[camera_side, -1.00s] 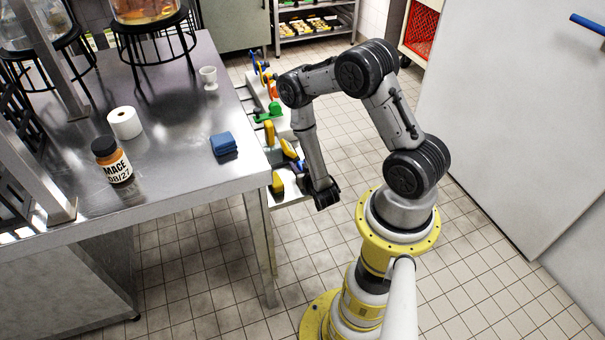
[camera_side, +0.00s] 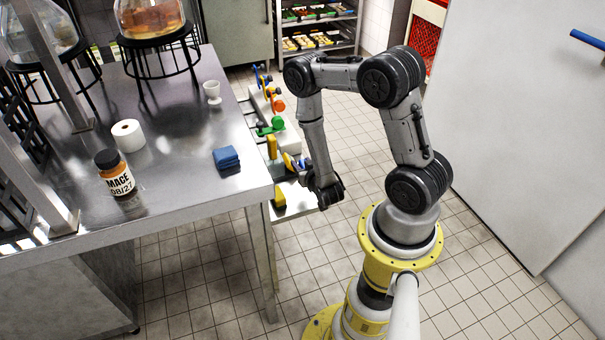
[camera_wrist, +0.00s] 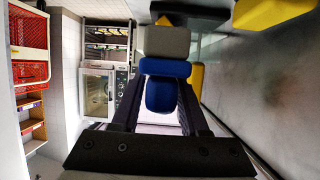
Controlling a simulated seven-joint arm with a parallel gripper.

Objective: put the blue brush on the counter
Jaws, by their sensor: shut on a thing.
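In the wrist view, the blue brush (camera_wrist: 165,94) sits between the dark fingers of my gripper (camera_wrist: 160,104), which is shut on it. A pale grey block-like part (camera_wrist: 167,41) shows just beyond the blue. In the side view, my arm's end hangs low beside the tool rack, right of the counter, and the fingers are hard to make out. A small blue piece (camera_side: 302,163) shows by the rack near my wrist; I cannot tell if it is the held brush. The steel counter (camera_side: 185,180) fills the left of the side view.
On the counter are a blue folded cloth (camera_side: 226,157), a white roll (camera_side: 128,135), a labelled jar (camera_side: 115,175), a white cup (camera_side: 212,92) and glass vessels on black stands. The rack (camera_side: 292,192) holds yellow, green and orange tools.

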